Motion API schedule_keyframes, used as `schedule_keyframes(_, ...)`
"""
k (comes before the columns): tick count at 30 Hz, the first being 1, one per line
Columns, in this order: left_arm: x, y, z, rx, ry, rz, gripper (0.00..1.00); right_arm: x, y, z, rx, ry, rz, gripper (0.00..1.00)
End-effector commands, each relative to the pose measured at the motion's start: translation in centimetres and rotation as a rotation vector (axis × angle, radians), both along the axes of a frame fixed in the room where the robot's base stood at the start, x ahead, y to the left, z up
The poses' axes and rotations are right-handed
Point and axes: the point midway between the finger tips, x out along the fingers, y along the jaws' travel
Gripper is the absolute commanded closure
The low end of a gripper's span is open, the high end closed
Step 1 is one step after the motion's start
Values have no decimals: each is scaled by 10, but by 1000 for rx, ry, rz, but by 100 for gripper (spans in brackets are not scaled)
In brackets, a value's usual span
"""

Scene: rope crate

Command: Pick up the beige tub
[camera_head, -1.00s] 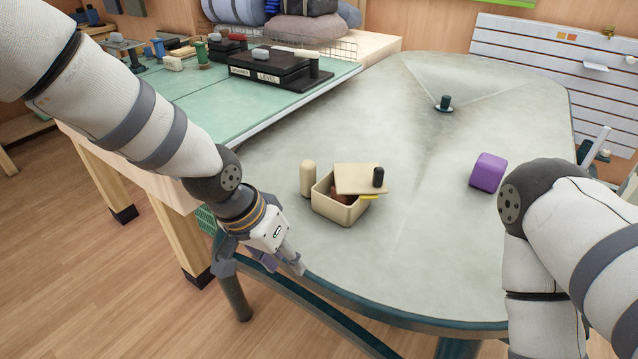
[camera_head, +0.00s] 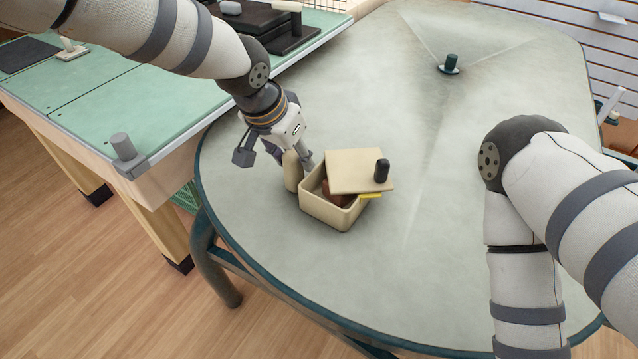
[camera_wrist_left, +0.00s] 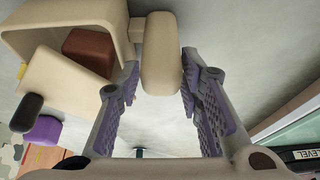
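The beige tub (camera_head: 325,209) stands on the grey table with a rounded upright handle (camera_head: 291,172) at its left side. A beige lid (camera_head: 357,171) with a dark knob (camera_head: 382,170) lies askew over it. A reddish-brown thing shows inside, clearer in the left wrist view (camera_wrist_left: 88,50). My left gripper (camera_head: 290,156) is at the handle. In the left wrist view its open fingers (camera_wrist_left: 160,68) stand on either side of the handle, with gaps visible. Whether the handle touches a finger is hard to tell. My right gripper is out of view.
A yellow piece (camera_head: 370,196) pokes out under the lid's edge. A dark green peg (camera_head: 451,64) stands at the table's back. A purple block (camera_wrist_left: 45,130) shows in the left wrist view. A green-topped bench (camera_head: 80,100) adjoins on the left. The table's front is clear.

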Motion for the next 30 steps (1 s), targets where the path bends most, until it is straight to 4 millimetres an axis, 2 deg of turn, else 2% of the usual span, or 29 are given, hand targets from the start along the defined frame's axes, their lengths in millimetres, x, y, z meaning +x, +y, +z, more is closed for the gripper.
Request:
schedule_keyframes(2, 2, -2, -9, 0, 3, 0, 67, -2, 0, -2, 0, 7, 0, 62)
schedule_keyframes(8, 3, -2, -8, -1, -1, 0, 67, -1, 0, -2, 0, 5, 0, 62)
schedule_keyframes(12, 3, -2, -8, 0, 0, 0, 96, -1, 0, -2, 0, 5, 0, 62)
schedule_keyframes(13, 3, -2, -8, 0, 0, 0, 100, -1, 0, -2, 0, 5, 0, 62)
schedule_keyframes(23, 3, -2, -5, -1, -2, 1, 100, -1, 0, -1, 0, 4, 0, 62)
schedule_keyframes(30, 3, -2, 20, 0, -3, 1, 100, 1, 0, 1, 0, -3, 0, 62)
